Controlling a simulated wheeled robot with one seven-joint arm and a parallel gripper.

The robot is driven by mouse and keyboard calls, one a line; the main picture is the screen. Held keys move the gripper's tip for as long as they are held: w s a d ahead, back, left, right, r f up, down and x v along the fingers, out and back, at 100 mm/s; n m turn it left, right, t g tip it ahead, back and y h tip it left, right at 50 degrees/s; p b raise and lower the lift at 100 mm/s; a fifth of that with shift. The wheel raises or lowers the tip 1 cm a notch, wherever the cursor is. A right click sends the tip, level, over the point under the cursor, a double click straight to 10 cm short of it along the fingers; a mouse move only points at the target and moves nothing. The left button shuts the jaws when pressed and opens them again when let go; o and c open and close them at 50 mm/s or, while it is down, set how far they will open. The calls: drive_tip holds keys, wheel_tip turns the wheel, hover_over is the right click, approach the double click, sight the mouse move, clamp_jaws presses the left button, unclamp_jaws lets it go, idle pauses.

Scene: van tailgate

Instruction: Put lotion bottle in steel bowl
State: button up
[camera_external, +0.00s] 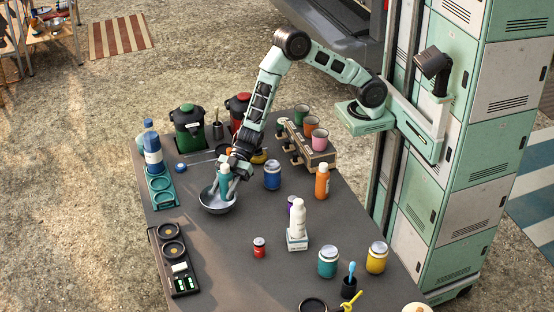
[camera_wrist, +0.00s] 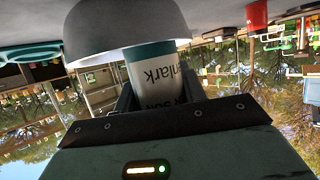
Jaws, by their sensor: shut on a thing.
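The lotion bottle (camera_external: 224,185), teal with a pale label, is between the fingers of my gripper (camera_external: 228,182), upright or nearly so. In the wrist view the bottle (camera_wrist: 155,72) shows a white label with dark letters and a teal band, and my gripper (camera_wrist: 160,98) is shut on it. The steel bowl (camera_external: 217,207) stands on the dark table, directly under the gripper. In the wrist view the bowl's grey wall (camera_wrist: 125,25) hides the far end of the bottle, which reaches past the rim. Whether the bottle touches the bowl's floor is hidden.
A blue jar (camera_external: 272,175) stands just right of the bowl. A teal ring rack (camera_external: 162,190) and a blue-capped bottle (camera_external: 153,155) are on the left. A cup rack (camera_external: 308,152) stands behind to the right. The table in front of the bowl is clear.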

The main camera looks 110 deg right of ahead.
drive_tip(key=o, duration=1)
drive_tip(key=shift+o, duration=0.2)
drive_tip(key=shift+r, duration=0.15)
drive_tip(key=v, duration=1.2)
drive_tip(key=shift+r, duration=0.45)
